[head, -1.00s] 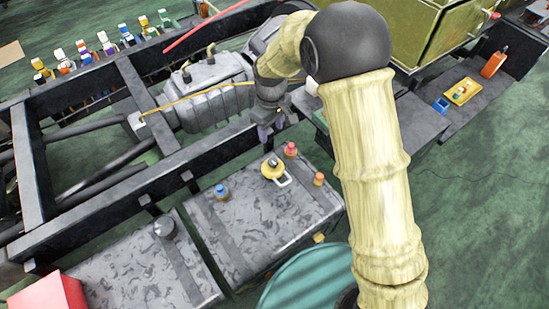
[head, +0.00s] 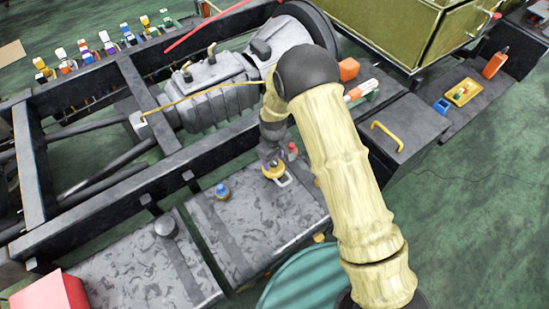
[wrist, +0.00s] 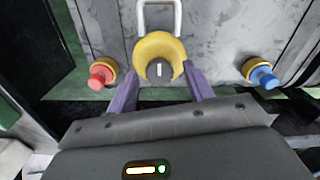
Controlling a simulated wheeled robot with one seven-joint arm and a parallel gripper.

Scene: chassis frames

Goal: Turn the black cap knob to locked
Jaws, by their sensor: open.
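A short white mark on the knob runs up and down in the wrist view. A white metal loop (wrist: 177,14) stands beyond the collar. My gripper (wrist: 160,76) is open, with one purple finger on each side of the knob, over the collar's near edge. I cannot tell whether the fingers touch it. In the head view my gripper (head: 270,163) hides the knob, and the yellow collar (head: 275,174) shows just below it.
A red knob (wrist: 101,73) and a blue knob (wrist: 264,75) flank the collar. The chassis rail (head: 110,186) runs close behind the tank (head: 265,222). A second tank (head: 140,265) with a dark grey cap (head: 166,227) stands to the left. A teal drum (head: 305,278) is in front.

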